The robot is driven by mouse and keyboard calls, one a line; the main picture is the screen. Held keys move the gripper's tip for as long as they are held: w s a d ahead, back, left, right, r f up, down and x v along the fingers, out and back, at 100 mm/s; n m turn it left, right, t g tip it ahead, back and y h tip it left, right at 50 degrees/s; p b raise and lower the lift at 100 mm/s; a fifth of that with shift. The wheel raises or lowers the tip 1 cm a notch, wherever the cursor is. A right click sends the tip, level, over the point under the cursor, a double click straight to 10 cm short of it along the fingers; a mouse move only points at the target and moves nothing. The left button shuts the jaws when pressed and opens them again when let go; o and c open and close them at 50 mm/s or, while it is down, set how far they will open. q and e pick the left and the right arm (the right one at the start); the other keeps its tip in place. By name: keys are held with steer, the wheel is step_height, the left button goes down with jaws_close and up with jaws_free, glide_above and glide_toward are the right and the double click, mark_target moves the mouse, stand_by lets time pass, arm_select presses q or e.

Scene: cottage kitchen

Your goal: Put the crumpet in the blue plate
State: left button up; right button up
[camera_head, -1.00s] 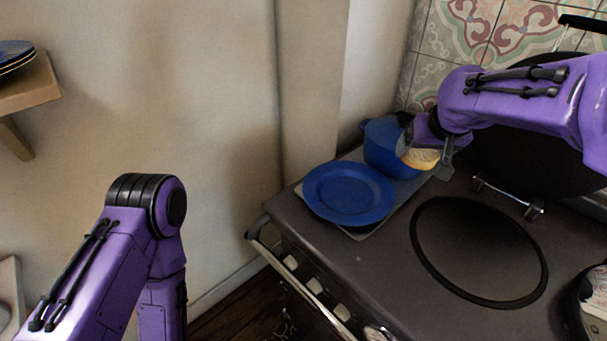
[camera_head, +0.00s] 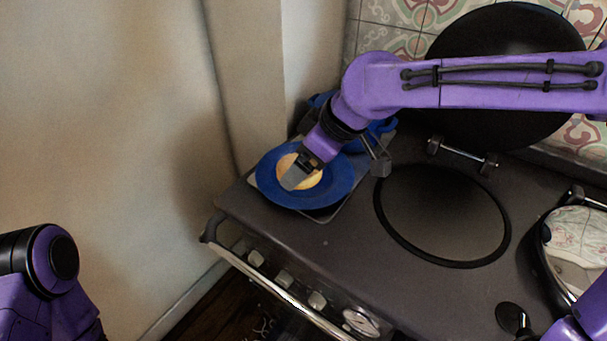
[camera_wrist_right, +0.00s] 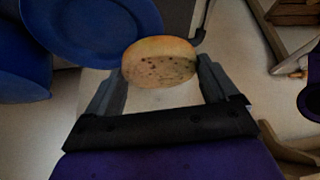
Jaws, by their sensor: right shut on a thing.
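The crumpet (camera_head: 284,164) is a pale golden round with a browned, pitted face. In the wrist view the crumpet (camera_wrist_right: 160,67) sits between both fingers of my right gripper (camera_wrist_right: 158,82). In the head view my right gripper (camera_head: 298,173) is over the blue plate (camera_head: 334,192), and one finger covers part of the crumpet. The blue plate also shows at the upper left of the wrist view (camera_wrist_right: 85,28); the crumpet appears held above it, with the gap hard to judge. Only a part of my left arm shows at the lower left; its gripper is out of view.
A blue pot (camera_head: 378,134) stands behind the plate, partly hidden by my right arm. A dark round hob plate (camera_head: 442,215) and a raised black lid (camera_head: 505,40) lie to the right.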

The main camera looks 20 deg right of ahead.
steer(key=shift+s+a+r+n, duration=0.25)
steer(key=shift+s+r+n, duration=0.05)
steer(key=shift+s+n, duration=0.15)
steer(key=shift+d+f+b, duration=0.1)
steer(key=shift+d+b, duration=0.1)
steer(key=shift+b, duration=0.2)
steer(key=w+d+f+b, duration=0.1)
steer(key=w+f, duration=0.1)
steer(key=w, duration=0.2)
steer(key=w+d+f+b, duration=0.1)
steer(key=w+d+f, duration=0.1)
steer(key=w+f, duration=0.1)
steer(key=w+d+f+b, duration=0.1)
steer(key=w+f, duration=0.2)
steer(key=w, duration=0.1)
steer(key=shift+w+d+f+b, duration=0.25)
steer(key=shift+w+d+b, duration=0.1)
steer(key=shift+w+f, duration=0.2)
steer(key=shift+f, duration=0.1)
step_height(320, 180, down, 3)
steer(key=shift+r, duration=0.2)
steer(key=shift+f, duration=0.3)
steer(key=o, duration=0.4)
steer(key=shift+o, duration=0.8)
steer(key=shift+d+r, duration=0.1)
steer(key=shift+r, duration=0.1)
steer(key=v, duration=1.1)
steer(key=shift+d+r, duration=0.2)
steer(key=shift+r, duration=0.15)
